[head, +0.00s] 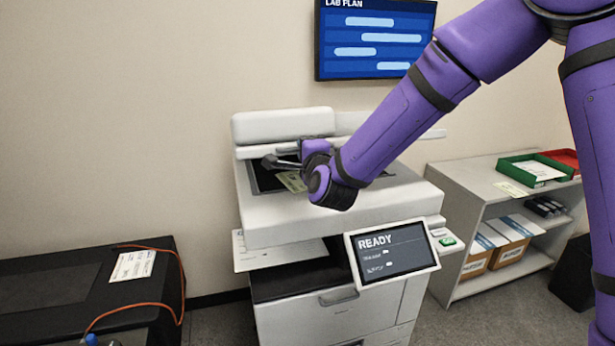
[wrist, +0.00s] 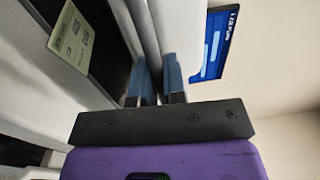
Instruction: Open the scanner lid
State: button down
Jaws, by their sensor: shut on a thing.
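The white scanner (head: 340,215) stands in the middle of the head view. Its lid (head: 282,125) is raised at the back, with a pale bar along its lower side. The dark glass bed shows in front of it, with a yellow-green printed sheet (head: 292,181) on it; the sheet also shows in the wrist view (wrist: 70,38). My gripper (head: 283,160) is over the bed by the lid. In the wrist view its blue-grey fingers (wrist: 155,82) are shut on a white edge of the lid. My purple wrist and forearm hide part of the bed and lid.
A touch panel (head: 393,252) reading READY juts out at the scanner's front. A grey shelf (head: 470,172) with trays and boxes stands at the right. A dark bench (head: 60,280) with an orange cable is at the left. A wall screen (head: 375,38) hangs above.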

jog(key=w+a+r, duration=0.3)
jog(key=w+r, duration=0.7)
jog(key=r, duration=0.5)
jog(key=w+a+r, duration=0.3)
jog(key=w+r, duration=0.8)
jog(key=r, duration=0.5)
jog(key=c, duration=1.5)
grip_release()
jog(key=v, duration=1)
jog(key=shift+s+d, duration=0.1)
jog(key=shift+s, duration=0.3)
